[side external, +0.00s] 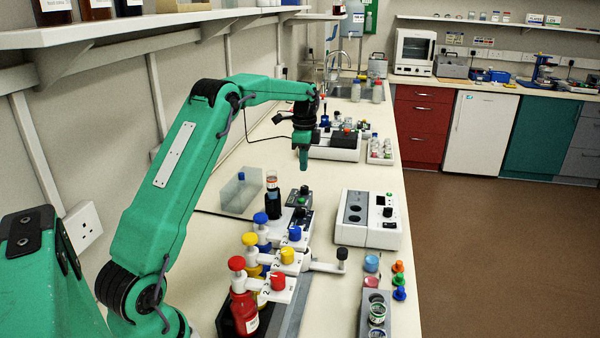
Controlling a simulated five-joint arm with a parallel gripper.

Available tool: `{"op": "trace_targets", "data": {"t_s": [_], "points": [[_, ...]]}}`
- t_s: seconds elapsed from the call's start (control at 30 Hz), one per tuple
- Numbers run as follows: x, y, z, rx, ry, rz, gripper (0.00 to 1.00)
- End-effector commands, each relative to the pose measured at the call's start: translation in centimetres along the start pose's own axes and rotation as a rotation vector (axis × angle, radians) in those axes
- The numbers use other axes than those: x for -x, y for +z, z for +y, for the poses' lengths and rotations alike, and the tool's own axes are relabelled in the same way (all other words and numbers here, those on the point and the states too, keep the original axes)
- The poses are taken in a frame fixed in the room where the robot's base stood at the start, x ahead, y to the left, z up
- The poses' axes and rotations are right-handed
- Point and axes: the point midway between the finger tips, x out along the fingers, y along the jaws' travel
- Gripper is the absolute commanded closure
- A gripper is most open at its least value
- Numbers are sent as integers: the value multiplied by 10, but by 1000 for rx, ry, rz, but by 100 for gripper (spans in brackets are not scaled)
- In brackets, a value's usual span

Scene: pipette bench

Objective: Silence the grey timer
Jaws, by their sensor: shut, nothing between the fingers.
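A small grey box (293,197) with a dark knob and a green spot on its top sits on the bench in the middle of the view. It looks like the grey timer, but its face is too small to read. A darker box (297,222) with a knob stands just in front of it. My gripper (304,169) points straight down above the bench, a little above and seemingly behind the grey box. Its green fingers are together and hold nothing. It appears apart from the box; the exact gap cannot be told.
A dark bottle (272,198) and a clear bin (240,194) stand left of the boxes. A white instrument (366,230) stands right. Red, yellow and blue-topped dispensers (244,308) fill the front. White equipment (334,150) and a vial rack (380,160) lie behind my gripper.

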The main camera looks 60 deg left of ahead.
Motion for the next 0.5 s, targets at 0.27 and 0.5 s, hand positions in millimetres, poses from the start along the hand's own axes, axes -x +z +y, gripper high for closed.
{"op": "trace_targets", "data": {"t_s": [0.27, 0.5], "points": [[-44, 2, 0, 0, 3, -1, 100], [-78, 3, 0, 0, 2, -1, 100]]}}
